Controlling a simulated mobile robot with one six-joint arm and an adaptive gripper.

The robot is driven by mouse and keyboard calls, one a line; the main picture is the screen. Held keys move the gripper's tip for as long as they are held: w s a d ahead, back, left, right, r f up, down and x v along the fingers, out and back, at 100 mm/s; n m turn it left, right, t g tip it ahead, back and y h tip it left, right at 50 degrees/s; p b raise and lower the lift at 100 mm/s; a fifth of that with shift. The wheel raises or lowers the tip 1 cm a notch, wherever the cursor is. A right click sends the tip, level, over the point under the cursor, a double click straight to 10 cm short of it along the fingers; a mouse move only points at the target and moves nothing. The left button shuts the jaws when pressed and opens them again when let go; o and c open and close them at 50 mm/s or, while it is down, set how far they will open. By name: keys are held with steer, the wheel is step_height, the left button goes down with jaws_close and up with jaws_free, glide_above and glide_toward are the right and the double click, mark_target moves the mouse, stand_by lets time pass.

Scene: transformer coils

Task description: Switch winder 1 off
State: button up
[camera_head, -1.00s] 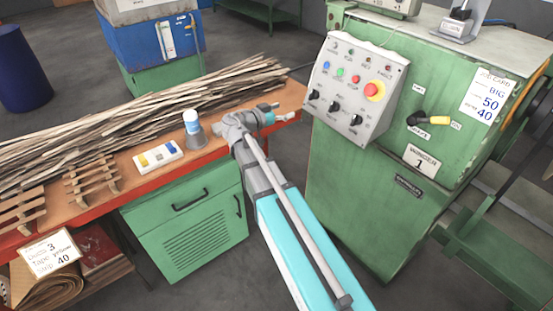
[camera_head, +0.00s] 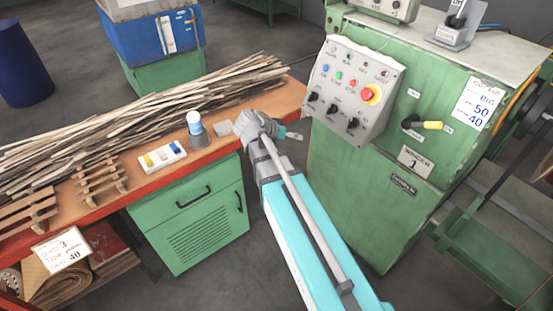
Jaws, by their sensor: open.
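Winder 1 is the green cabinet (camera_head: 370,205) on the right, with a plate (camera_head: 415,160) marked 1. My gripper (camera_head: 293,135) is open and empty, left of the cabinet and below the panel, apart from both. My arm partly hides its near side.
A workbench (camera_head: 225,140) on the left holds wooden strips (camera_head: 140,110), a white tray (camera_head: 162,157) with coloured pieces and a white-and-blue bottle (camera_head: 194,123). A job card (camera_head: 471,103) is on the cabinet. Dark floor lies between bench and winder.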

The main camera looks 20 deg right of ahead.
steer(key=s+a+n+g+y+p, duration=0.2)
steer(key=s+a+n+y+p, duration=0.4)
steer(key=s, duration=0.4)
steer(key=shift+a+n+y+p, duration=0.4)
steer(key=shift+a+n+y, duration=0.2)
steer(key=shift+a+y, duration=0.4)
steer(key=shift+r, duration=0.1)
steer(key=s+a+n+y, duration=0.1)
steer(key=s+a+r+y+p, duration=0.1)
steer(key=shift+s+a+r+n+g+p, duration=0.1)
steer(key=shift+a+r+n+g+p, duration=0.1)
steer(key=shift+a+n+g+p, duration=0.15)
stand_by(0.9)
